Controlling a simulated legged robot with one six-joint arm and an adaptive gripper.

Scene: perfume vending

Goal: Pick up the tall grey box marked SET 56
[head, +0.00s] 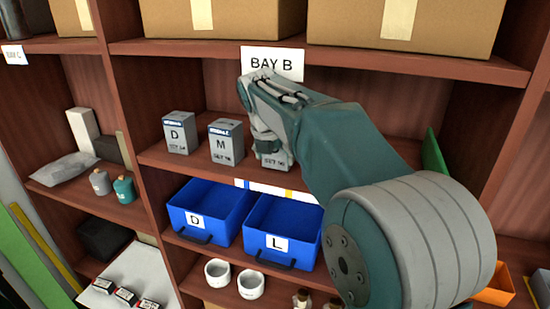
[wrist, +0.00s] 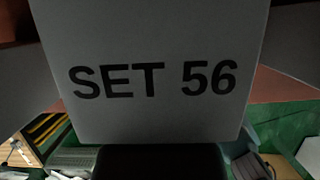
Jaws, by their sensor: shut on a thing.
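The tall grey box marked SET 56 (head: 279,163) is at the shelf under the BAY B sign, mostly hidden behind my gripper (head: 264,135). In the wrist view the box (wrist: 150,35) fills the upper middle, with its SET 56 print upright and close to the camera. My gripper is shut on the box, with dark finger parts on both sides of it in the wrist view. The box looks upright. I cannot tell whether its bottom touches the shelf board.
Two similar grey boxes, D (head: 179,134) and M (head: 227,142), stand just left on the same shelf. Blue bins D (head: 187,220) and L (head: 266,243) sit below. Cardboard boxes (head: 402,25) fill the shelf above. A green panel (head: 434,155) stands at right.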

